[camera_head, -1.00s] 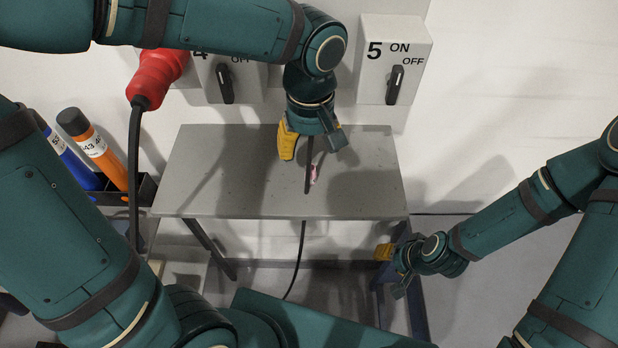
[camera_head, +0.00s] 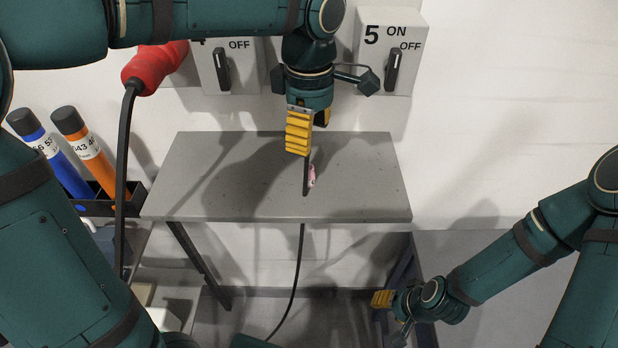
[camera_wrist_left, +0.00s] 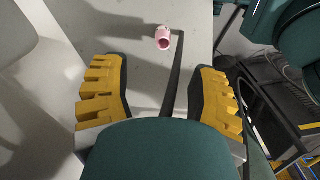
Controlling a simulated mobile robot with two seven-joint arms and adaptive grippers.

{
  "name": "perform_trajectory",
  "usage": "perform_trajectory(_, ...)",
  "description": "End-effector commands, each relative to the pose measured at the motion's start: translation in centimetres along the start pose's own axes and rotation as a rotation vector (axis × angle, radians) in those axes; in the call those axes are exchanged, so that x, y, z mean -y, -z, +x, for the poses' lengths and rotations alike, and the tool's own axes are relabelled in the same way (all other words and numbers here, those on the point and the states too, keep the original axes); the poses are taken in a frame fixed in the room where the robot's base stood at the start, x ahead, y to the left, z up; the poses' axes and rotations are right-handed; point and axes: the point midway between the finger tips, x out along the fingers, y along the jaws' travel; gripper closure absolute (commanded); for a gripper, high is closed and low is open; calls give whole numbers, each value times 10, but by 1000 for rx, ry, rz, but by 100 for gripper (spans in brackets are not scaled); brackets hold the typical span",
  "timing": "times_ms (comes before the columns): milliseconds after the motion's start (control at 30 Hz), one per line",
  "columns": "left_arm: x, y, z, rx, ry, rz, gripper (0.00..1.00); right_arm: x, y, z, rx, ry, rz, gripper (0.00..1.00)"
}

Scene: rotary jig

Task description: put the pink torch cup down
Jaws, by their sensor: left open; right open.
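The pink torch cup (camera_head: 311,177) is small and sits on the grey table (camera_head: 230,200), beside a thin black torch or cable. In the left wrist view the cup (camera_wrist_left: 163,38) lies beyond my fingertips, with its dark opening showing, next to the bent tip of the black torch (camera_wrist_left: 177,75). My left gripper (camera_head: 302,130) is open above the table, behind the cup. In the left wrist view its yellow fingers (camera_wrist_left: 155,95) stand wide apart, empty, with the black line between them. My right gripper (camera_head: 385,312) is open, low at the table's right front, away from the cup.
Switch boxes are on the wall behind, one marked 5 (camera_head: 390,50). A red plug (camera_head: 152,68) with a black cable hangs at the left. Blue (camera_head: 60,160) and orange (camera_head: 85,150) tubes stand in a black holder. Much of the tabletop is bare.

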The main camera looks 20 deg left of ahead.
Motion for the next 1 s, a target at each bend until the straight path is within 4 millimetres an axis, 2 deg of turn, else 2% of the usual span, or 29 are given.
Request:
perform_trajectory(33, 0, 0, 13, -1, 4, 0, 41, -2, -1, 4, 2, 0, -1, 53)
perform_trajectory(133, 1, 0, 30, -1, 4, 1, 41, -3, -3, 7, 5, 1, -2, 53)
perform_trajectory(467, 2, 0, 56, 0, 2, 1, 41, -4, -5, 12, 11, 1, -3, 53)
perform_trajectory(700, 5, -1, 91, -1, 2, 2, 41, -8, -9, 21, 19, 2, -5, 53)
perform_trajectory(833, 5, -1, 100, 0, 1, 2, 41, -8, -10, 22, 22, 2, -6, 53)
perform_trajectory(1000, 5, -1, 100, 0, -1, 2, 41, -8, -10, 22, 22, 2, -6, 53)
